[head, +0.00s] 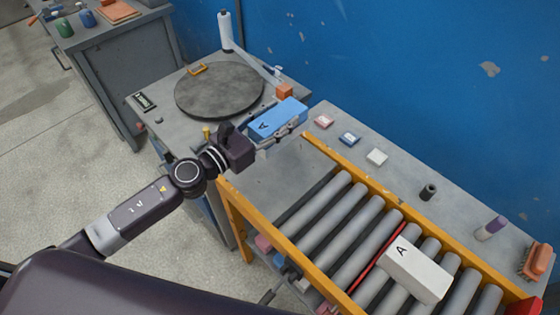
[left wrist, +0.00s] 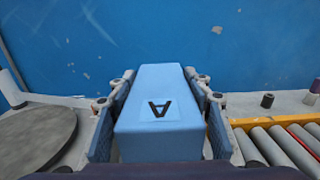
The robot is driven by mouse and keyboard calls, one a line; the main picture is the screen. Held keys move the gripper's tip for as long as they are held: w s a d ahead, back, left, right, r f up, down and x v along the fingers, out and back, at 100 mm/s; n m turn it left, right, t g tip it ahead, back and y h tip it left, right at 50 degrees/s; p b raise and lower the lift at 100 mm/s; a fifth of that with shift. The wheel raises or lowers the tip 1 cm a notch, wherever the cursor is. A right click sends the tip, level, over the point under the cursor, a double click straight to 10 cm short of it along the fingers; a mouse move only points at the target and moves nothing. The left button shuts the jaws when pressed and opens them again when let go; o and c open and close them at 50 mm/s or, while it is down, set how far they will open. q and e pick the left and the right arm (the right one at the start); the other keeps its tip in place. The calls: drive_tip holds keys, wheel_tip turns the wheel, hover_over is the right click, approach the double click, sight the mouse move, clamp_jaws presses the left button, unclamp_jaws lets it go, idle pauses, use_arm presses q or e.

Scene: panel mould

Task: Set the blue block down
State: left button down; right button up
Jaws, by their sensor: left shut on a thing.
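The blue block (head: 277,119) has a letter A on its top face. My left gripper (head: 284,137) is shut on it, near the right side of the grey worktable. In the left wrist view the block (left wrist: 160,118) sits between the two finger pads of the left gripper (left wrist: 160,112), with the A upside down. I cannot tell whether the block touches the surface below it. My right gripper is not in view.
A round grey disc (head: 219,90) lies on the worktable, left of the block. A small orange block (head: 284,90) stands behind the blue block. A roller conveyor (head: 335,210) with a white block (head: 417,275) marked A is at the lower right. Small items line the shelf behind it.

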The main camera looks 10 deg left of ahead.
use_arm(q)
drive_tip(key=shift+d+f+b, duration=0.15)
drive_tip(key=shift+f+b, duration=2.25)
drive_tip(key=shift+f, duration=4.35)
drive_tip(key=shift+f, duration=0.15)
drive_tip(key=c, duration=1)
unclamp_jaws()
drive_tip(key=shift+f, duration=0.1)
drive_tip(key=shift+s, duration=0.1)
